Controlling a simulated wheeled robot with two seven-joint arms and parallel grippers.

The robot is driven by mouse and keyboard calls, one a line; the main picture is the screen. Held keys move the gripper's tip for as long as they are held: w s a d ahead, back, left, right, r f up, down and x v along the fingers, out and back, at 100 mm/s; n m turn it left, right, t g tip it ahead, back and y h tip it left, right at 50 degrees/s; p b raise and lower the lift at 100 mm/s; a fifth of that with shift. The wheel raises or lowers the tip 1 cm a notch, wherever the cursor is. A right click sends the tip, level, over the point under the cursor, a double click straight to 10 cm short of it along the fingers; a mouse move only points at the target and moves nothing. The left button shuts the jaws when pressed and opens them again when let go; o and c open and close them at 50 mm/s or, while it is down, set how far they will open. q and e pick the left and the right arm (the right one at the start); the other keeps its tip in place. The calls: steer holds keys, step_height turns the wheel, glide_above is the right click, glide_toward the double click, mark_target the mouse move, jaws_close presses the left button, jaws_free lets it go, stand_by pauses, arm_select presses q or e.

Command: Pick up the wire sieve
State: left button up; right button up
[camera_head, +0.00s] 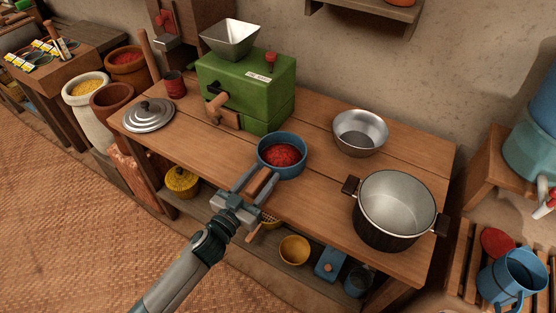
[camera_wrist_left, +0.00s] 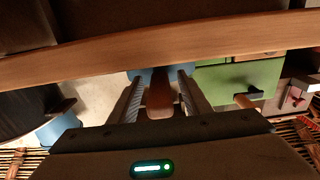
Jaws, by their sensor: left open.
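A small yellowish mesh piece (camera_head: 269,221) with a wooden handle (camera_head: 255,233) shows under the table's front edge. It looks like the wire sieve, but the table and my gripper hide much of it. My left gripper (camera_head: 263,181) is open at the front edge of the table. Its fingers lie on either side of the wooden handle (camera_head: 262,182) of a blue pan (camera_head: 296,168) holding red stuff. In the left wrist view that handle (camera_wrist_left: 160,97) shows between the fingers, with blue (camera_wrist_left: 146,72) behind it. I cannot tell whether the fingers touch it. My right gripper is not in view.
A steel bowl (camera_head: 360,132) and a large pot (camera_head: 396,204) stand right of the pan. A green mill (camera_head: 245,88) and a metal lid (camera_head: 148,115) are on the left. A yellow bowl (camera_head: 294,250) sits on the low shelf. The table's front left is bare.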

arm_select(q)
steer(key=shift+w, duration=0.15)
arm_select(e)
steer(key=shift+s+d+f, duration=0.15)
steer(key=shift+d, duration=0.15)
arm_select(q)
jaws_close()
steer(key=shift+r, duration=0.15)
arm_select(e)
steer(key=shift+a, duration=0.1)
